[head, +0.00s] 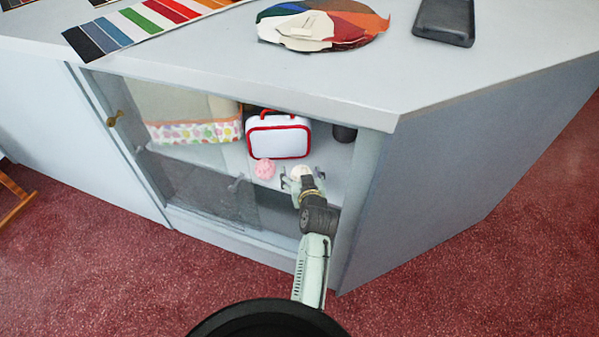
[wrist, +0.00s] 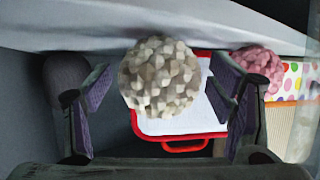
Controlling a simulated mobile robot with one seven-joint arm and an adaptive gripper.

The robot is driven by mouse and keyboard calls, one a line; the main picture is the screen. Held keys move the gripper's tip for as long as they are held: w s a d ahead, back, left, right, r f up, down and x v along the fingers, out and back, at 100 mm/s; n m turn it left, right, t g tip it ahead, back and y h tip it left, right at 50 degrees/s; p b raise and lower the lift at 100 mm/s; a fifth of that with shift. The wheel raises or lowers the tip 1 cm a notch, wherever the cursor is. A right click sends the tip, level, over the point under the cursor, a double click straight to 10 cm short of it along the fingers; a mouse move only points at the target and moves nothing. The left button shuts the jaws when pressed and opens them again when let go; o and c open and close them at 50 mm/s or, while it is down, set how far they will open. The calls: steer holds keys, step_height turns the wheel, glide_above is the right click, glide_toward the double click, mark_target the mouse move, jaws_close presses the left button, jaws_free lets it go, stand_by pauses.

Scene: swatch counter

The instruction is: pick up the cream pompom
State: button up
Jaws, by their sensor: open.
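The cream pompom (head: 300,173) is a knobbly ball on the shelf inside the counter's open front. In the wrist view the cream pompom (wrist: 159,76) appears large, between and beyond the fingertips. My gripper (head: 302,181) reaches into the cabinet at the pompom. In the wrist view my gripper (wrist: 165,92) is open, with a purple-padded finger on either side of the pompom. A narrow gap shows on each side, and nothing is held. How far the pompom lies between the pads is hard to tell.
A pink pompom (head: 265,169) sits left of the cream one. A white case with red trim (head: 280,141) stands behind. A dotted-edged fabric box (head: 196,131) is at left, and a dark round object (head: 344,133) at right. The cabinet's right side wall (head: 362,185) is close to my arm.

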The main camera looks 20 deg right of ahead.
steer(key=c, duration=1.1)
steer(key=shift+o, duration=0.2)
